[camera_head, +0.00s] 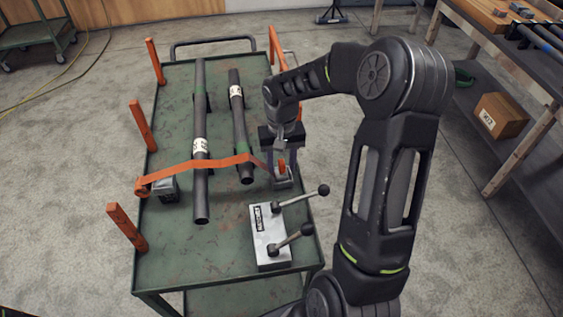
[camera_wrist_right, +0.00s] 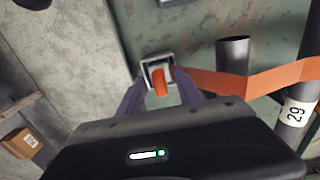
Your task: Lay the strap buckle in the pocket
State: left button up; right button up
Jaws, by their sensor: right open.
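An orange strap (camera_head: 222,161) runs across two dark pipes, from a grey block (camera_head: 168,187) on the left towards my right gripper (camera_head: 282,170). An upright orange piece, seemingly the strap buckle (camera_head: 282,168), stands at a small grey square pocket (camera_head: 284,184) on the cart. In the right wrist view the orange piece (camera_wrist_right: 160,82) shows within the outline of the pocket's metal rim (camera_wrist_right: 147,66). My right gripper is open, with one finger on each side of it. I cannot tell how deep the buckle sits. My left gripper is out of view.
The pipes (camera_head: 201,130) lie lengthwise on the green cart (camera_head: 165,265). A grey box with two ball-ended levers (camera_head: 268,235) stands just in front of the pocket. Orange posts (camera_head: 143,127) line the cart's left edge. A workbench stands at right.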

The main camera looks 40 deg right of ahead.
aim_at(281, 163)
notch_tip(281, 163, up, 8)
jog(key=shift+f, duration=0.1)
dwell(0.4)
dwell(0.5)
